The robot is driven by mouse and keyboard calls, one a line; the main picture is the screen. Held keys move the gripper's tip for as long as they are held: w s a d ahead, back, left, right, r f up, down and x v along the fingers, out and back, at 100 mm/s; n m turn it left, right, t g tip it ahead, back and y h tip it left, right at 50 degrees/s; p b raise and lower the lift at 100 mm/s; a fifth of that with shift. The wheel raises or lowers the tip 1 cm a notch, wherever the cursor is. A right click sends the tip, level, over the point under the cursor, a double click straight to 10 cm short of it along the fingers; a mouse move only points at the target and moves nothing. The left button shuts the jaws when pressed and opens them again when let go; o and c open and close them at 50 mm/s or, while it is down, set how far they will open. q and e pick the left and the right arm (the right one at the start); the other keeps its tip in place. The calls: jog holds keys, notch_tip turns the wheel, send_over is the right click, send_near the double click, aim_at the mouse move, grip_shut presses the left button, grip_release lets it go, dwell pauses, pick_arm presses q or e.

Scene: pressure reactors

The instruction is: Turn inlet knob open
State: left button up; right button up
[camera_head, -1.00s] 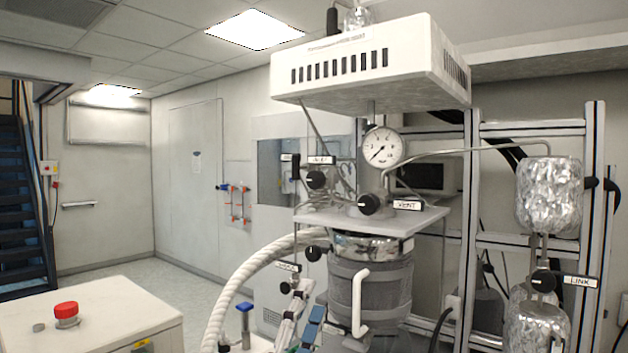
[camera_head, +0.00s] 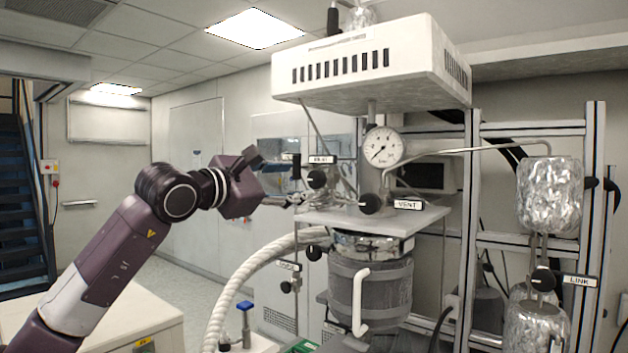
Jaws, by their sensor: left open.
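The pressure reactor has a black knob (camera_head: 317,179) under a small blurred label (camera_head: 321,159) that seems to read INLET, on the left of its top plate (camera_head: 415,222). My left gripper (camera_head: 296,200) comes in from the left at the plate's left edge, just left of and below this knob. It is open and small in the view. I see nothing between its fingers, and I cannot tell whether it touches anything. My right gripper is not in view.
A black knob (camera_head: 370,203) labelled VENT sits to the right, below the pressure gauge (camera_head: 383,147). A white hood (camera_head: 370,65) hangs above. A thick white hose (camera_head: 245,285) curves below my arm. A LINK knob (camera_head: 543,280) is at far right.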

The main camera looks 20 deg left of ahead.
aim_at(314, 180)
pick_arm(q)
jog(key=p+x, duration=0.3)
jog(key=x, duration=0.3)
jog(key=shift+w+d, duration=0.2)
jog(key=shift+w, duration=0.1)
jog(key=shift+w+d+p, duration=0.2)
jog(key=shift+w+p, duration=0.15)
jog(key=shift+w, duration=0.15)
jog(key=shift+f, duration=0.1)
